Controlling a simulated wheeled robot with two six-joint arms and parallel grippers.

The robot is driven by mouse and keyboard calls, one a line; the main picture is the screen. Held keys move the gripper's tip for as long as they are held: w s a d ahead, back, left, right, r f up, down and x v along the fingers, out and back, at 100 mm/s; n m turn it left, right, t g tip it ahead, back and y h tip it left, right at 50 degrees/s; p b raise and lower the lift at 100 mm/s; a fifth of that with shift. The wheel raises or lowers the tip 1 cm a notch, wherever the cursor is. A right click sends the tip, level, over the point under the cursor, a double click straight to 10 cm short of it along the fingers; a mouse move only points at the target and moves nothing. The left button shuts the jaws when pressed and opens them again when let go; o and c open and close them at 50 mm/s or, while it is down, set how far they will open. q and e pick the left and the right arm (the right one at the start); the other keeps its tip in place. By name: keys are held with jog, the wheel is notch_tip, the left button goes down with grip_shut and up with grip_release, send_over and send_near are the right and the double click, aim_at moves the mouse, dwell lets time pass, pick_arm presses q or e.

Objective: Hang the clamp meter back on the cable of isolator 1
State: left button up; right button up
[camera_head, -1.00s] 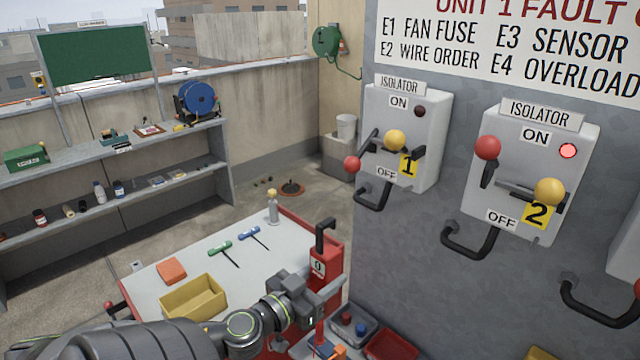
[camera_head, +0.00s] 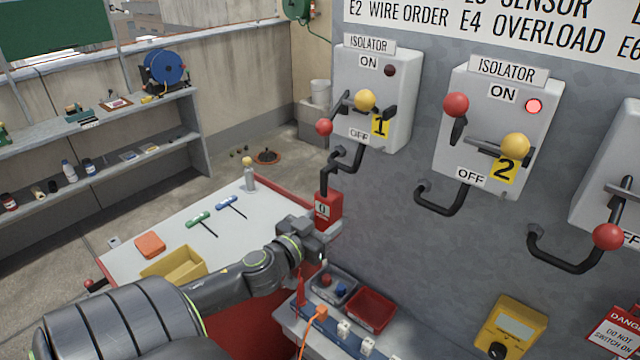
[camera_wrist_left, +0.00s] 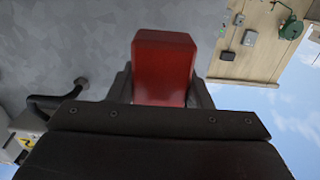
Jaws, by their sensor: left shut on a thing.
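The clamp meter (camera_head: 328,208) has a red body with a small display and a black hook-shaped jaw on top. My left gripper (camera_head: 318,228) is shut on its body and holds it upright above the bench's right end. Isolator 1 (camera_head: 392,105) is a grey box on the wall with a yellow 1 label. Its black cable (camera_head: 356,160) loops below it. In the head view the meter's hook overlaps the cable's lower end; I cannot tell whether they touch. In the left wrist view the red meter body (camera_wrist_left: 163,68) sits between the fingers, its hook hidden.
Isolator 2 (camera_head: 490,125), with a lit red lamp, and its cable (camera_head: 440,200) are to the right. Below are a red tray (camera_head: 370,308), a grey tray and a yellow device (camera_head: 510,325). A yellow bin (camera_head: 175,265) and tools lie on the bench at left.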

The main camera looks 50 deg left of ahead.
pick_arm(q)
jog(key=shift+w+a+r+p, duration=0.15)
jog(key=shift+w+p, duration=0.1)
jog(key=shift+w, duration=1.3)
jog(key=shift+w+a+f+p, duration=0.1)
jog(key=shift+w+a+p, duration=0.1)
jog(key=shift+w, duration=1.35)
jog(key=shift+w+f, duration=0.2)
jog(key=shift+f+b, duration=0.6)
jog(key=shift+b, duration=0.15)
jog(key=o, duration=1.3)
jog(key=shift+s, duration=0.1)
